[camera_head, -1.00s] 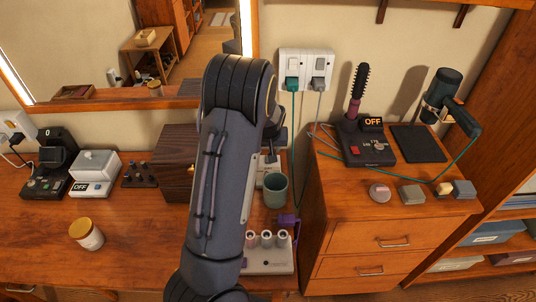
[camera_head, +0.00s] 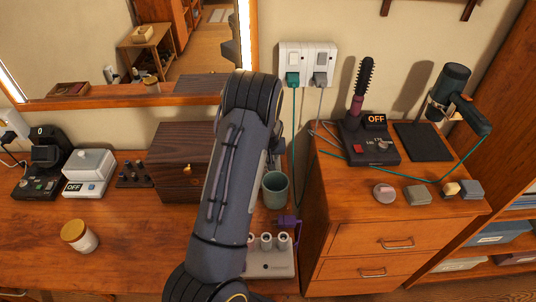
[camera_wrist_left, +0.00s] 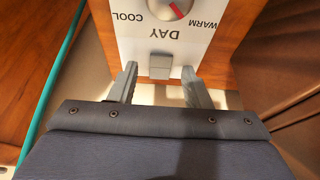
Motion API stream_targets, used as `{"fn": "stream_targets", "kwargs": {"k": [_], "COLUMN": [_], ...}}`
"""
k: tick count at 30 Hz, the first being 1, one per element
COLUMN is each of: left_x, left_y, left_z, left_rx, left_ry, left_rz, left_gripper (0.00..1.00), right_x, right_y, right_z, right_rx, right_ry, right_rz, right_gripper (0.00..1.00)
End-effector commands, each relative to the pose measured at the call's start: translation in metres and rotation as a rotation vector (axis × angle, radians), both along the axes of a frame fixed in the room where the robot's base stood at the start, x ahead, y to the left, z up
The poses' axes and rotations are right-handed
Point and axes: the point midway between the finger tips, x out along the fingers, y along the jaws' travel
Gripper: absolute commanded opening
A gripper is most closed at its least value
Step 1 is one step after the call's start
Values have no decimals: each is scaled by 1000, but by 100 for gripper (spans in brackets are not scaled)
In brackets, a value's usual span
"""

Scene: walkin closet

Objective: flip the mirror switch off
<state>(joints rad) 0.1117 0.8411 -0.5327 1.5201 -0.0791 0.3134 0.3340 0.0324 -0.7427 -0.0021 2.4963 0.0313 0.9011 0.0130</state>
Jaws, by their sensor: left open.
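The mirror (camera_head: 90,50) hangs on the back wall, with a bright light strip (camera_head: 12,82) down its left side. The left wrist view shows a white control panel (camera_wrist_left: 132,40) with a red-marked knob (camera_wrist_left: 172,6), COOL and WARM labels and the word DAY. A small grey switch (camera_wrist_left: 160,66) sits by DAY. My left gripper (camera_wrist_left: 160,84) is open, with one finger on each side of the switch; contact cannot be told. In the head view my arm hides this gripper and the panel. My right gripper is not in view.
A wooden box (camera_head: 178,160) stands left of my arm; a green cup (camera_head: 275,188) and a holder with white tubes (camera_head: 268,262) are close on its right. A teal cord (camera_head: 294,130) hangs from the wall outlet (camera_head: 306,64). The front left counter is mostly clear.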

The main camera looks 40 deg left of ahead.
Motion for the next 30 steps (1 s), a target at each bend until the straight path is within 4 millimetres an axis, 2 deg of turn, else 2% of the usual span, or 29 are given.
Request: {"fn": "stream_targets", "kwargs": {"k": [6,15,17,23,30], "left_x": [0,0,0,2,6], "left_y": [0,0,0,3,6], "left_z": [-1,-1,-1,-1,0], "left_rx": [0,-1,-1,-30,-129], "left_ry": [0,1,1,36,158], "left_rz": [0,0,0,4,3], "left_gripper": [44,6,0,0,0], "right_x": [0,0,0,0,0], "right_y": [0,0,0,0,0], "right_z": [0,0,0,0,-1], "right_rx": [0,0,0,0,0], "right_ry": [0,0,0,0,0], "right_rz": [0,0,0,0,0], "right_gripper": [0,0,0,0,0]}}
